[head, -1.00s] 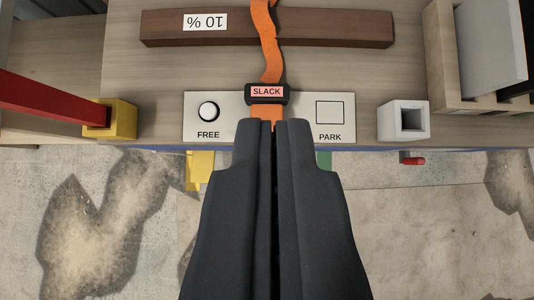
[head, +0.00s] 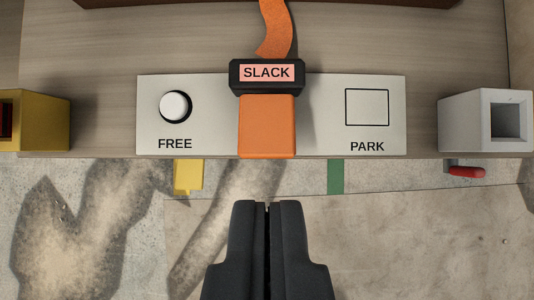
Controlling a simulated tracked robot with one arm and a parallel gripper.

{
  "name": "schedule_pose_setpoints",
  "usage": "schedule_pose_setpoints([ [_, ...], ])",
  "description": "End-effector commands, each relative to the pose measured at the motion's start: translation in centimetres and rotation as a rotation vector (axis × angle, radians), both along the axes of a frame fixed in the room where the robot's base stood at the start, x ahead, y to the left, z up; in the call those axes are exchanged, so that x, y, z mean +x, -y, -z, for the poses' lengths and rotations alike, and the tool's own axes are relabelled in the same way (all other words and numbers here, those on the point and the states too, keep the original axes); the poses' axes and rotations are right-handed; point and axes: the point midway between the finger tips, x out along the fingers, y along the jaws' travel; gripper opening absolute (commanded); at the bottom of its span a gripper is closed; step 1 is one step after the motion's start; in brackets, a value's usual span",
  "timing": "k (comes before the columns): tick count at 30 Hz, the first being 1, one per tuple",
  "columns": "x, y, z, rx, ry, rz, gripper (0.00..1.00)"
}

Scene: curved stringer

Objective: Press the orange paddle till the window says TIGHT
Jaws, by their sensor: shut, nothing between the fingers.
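The orange paddle (head: 267,127) sticks out toward me from below a black housing, in the middle of a pale plate (head: 330,120). The window (head: 266,73) on the housing reads SLACK. An orange strap (head: 275,28) runs up from behind the housing. My gripper (head: 267,203) is shut and empty. In the picture it lies below the paddle, in line with it, with a gap between its tips and the paddle's lower edge.
On the plate are a white round button (head: 175,106) marked FREE and an outlined square (head: 367,107) marked PARK. A yellow block (head: 45,122) stands left and a white square socket (head: 470,120) right. A red piece (head: 466,171) shows under the bench edge.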

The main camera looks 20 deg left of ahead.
Motion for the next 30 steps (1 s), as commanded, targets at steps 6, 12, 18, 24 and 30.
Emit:
schedule_pose_setpoints([
  [6, 0.4, 0.0, 0.9, 0.000, -0.002, 0.000, 0.00],
  [12, 1.4, 0.0, 3.0, 0.000, -0.005, 0.000, 0.00],
  [18, 2.9, 0.0, 5.6, -0.001, -0.002, 0.000, 0.00],
  [24, 4.1, 0.0, 7.7, 0.000, -0.002, 0.000, 0.00],
  [30, 4.5, 0.0, 10.1, 0.000, -0.005, 0.000, 0.00],
])
